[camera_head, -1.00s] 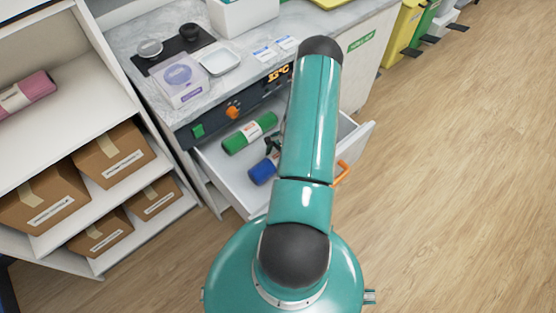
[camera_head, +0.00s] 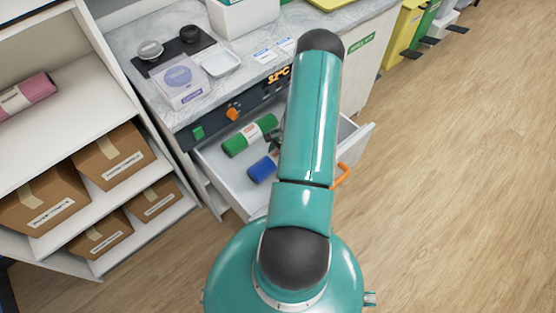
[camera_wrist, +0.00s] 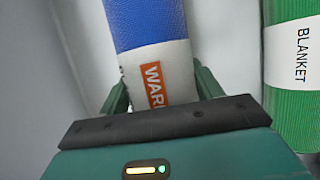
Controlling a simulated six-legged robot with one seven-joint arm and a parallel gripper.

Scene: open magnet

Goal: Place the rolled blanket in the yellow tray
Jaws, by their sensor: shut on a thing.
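The blue rolled blanket (camera_head: 262,168) is in the open drawer in the head view, partly hidden by my arm. In the wrist view the blue roll (camera_wrist: 145,22) has a white band with an orange label. My gripper (camera_wrist: 162,88) is shut on that banded end, one finger on each side. In the head view my gripper (camera_head: 275,141) is mostly hidden behind my arm. A yellow tray (camera_head: 328,4) shows only in part on the counter at the top edge. I cannot tell whether the blue roll touches the drawer floor.
A green rolled blanket (camera_head: 250,135) lies beside the blue one in the drawer (camera_head: 222,180). The drawer has an orange handle (camera_head: 342,175). Shelves with boxes (camera_head: 110,155) stand left.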

